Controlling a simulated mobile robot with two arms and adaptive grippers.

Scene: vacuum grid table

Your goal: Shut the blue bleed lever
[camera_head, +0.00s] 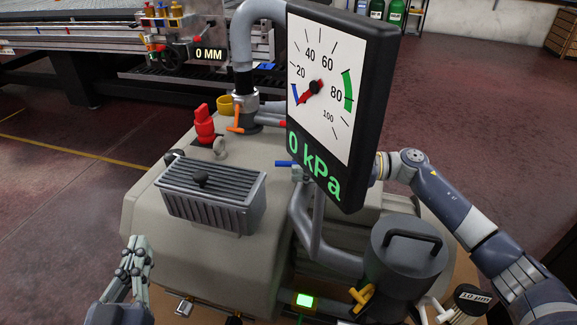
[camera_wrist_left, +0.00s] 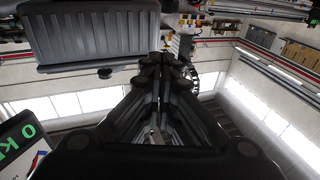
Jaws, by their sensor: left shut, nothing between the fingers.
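The blue bleed lever (camera_head: 285,163) sticks out leftward from a small metal fitting (camera_head: 299,175), just left of the big gauge's lower edge. It looks about level; the gauge hides part of what lies behind it. The gauge (camera_head: 325,85) reads 0 kPa, and a corner of it shows in the left wrist view (camera_wrist_left: 20,140). My left gripper (camera_head: 137,246) is shut and empty, low at the left beside the beige housing, well away from the lever. Its closed fingers show in the left wrist view (camera_wrist_left: 165,65). My right arm comes in from the right; its gripper is hidden behind the gauge.
A grey ribbed box (camera_head: 205,195) with a black knob stands on the beige housing (camera_head: 200,265), between my left gripper and the lever. An orange lever (camera_head: 236,120) and red valve (camera_head: 204,125) stand behind. A dark canister (camera_head: 404,255) and yellow handle (camera_head: 361,296) are at front right.

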